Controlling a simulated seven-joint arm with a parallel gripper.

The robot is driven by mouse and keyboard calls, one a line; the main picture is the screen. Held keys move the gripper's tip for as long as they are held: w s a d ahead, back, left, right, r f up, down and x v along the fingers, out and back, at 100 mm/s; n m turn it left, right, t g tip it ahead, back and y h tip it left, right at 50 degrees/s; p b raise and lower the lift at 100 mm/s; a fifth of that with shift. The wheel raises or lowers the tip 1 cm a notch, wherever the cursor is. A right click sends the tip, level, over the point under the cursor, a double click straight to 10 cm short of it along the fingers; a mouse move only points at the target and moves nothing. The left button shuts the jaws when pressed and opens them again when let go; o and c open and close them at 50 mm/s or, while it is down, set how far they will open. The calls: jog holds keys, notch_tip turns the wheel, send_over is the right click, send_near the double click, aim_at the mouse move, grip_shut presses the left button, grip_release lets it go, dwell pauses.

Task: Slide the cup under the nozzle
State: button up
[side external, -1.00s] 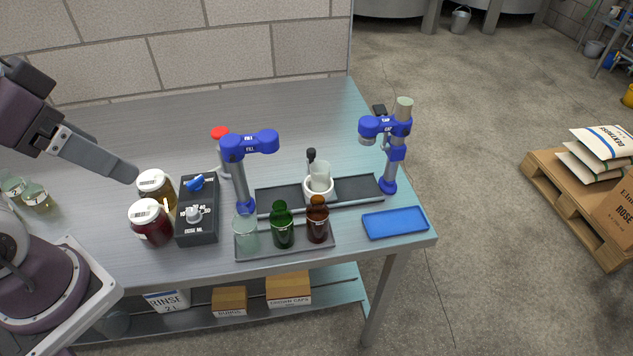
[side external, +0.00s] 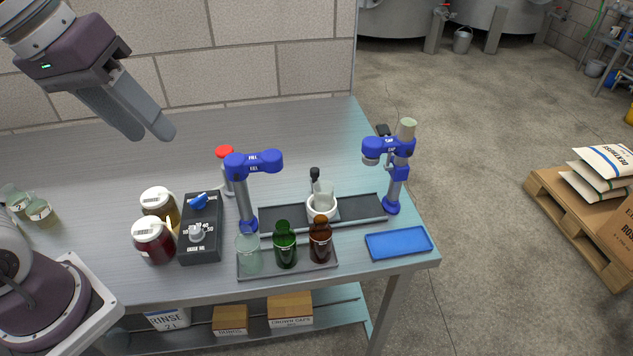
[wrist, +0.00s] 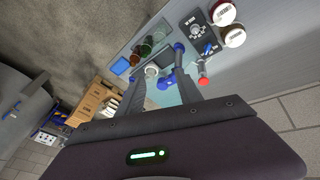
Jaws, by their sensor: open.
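The white cup (side external: 321,207) stands on a dark track between two blue-armed stations, about midway along it. A clear bottle-like piece stands in it, and a black knob rises behind it. The blue arm marked FILL (side external: 254,164) is at the track's left end; its nozzle tip is hard to make out. The blue arm marked CAP (side external: 386,149) is at the right end. My gripper (side external: 152,133) is open and empty, high above the bench's left part, well left of the cup. In the wrist view, the cup (wrist: 152,71) shows beyond my fingers (wrist: 164,94).
A tray (side external: 258,273) with clear, green and brown bottles stands in front of the track. A black dial box (side external: 201,250) and two jars (side external: 153,243) stand left of it. A blue tray (side external: 399,243) lies at the right corner. The back of the bench is clear.

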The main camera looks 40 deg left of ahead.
jog(key=w+n+g+h, duration=0.2)
jog(key=w+n, duration=0.3)
jog(key=w, duration=0.9)
jog(key=n+g+h, duration=0.1)
jog(key=n+g, duration=0.1)
jog(key=n, duration=0.7)
send_over(314, 169)
jog(key=a, duration=0.4)
notch_tip(314, 169, down, 20)
jog(key=shift+n, duration=0.3)
jog(key=x, duration=1)
jog(key=shift+s+f, duration=0.15)
jog(key=shift+f, duration=0.15)
grip_shut()
jog(key=shift+a+r, duration=0.1)
